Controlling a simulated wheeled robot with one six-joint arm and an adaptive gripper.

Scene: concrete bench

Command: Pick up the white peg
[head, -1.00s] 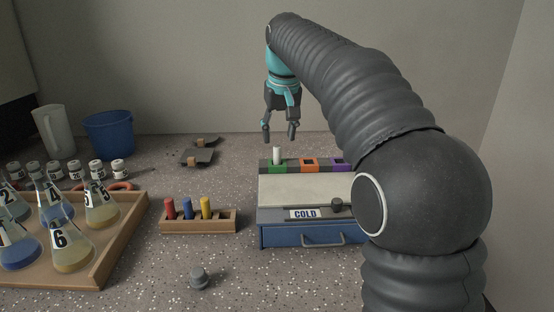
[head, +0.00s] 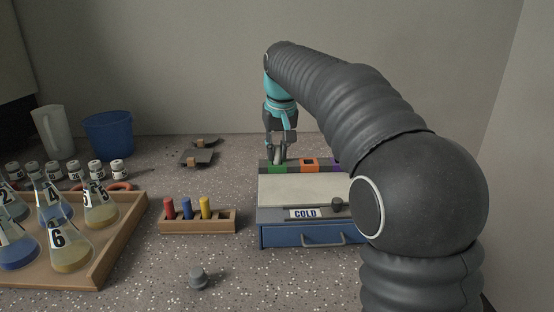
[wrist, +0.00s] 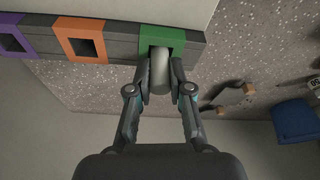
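The white peg (head: 278,157) stands upright in the green-marked socket (head: 279,169) of the strip at the back of the blue-drawer box. In the wrist view the peg (wrist: 160,75) rises from the dark hole of the green square (wrist: 162,38). My gripper (head: 279,159) points down over it with one finger on each side of the peg. In the wrist view my gripper's fingertips (wrist: 160,64) are spread around the peg, with narrow gaps seeming to show on both sides. The peg's lower end is hidden in the hole.
Orange (head: 309,164) and purple sockets sit right of the green one, looking empty in the wrist view.

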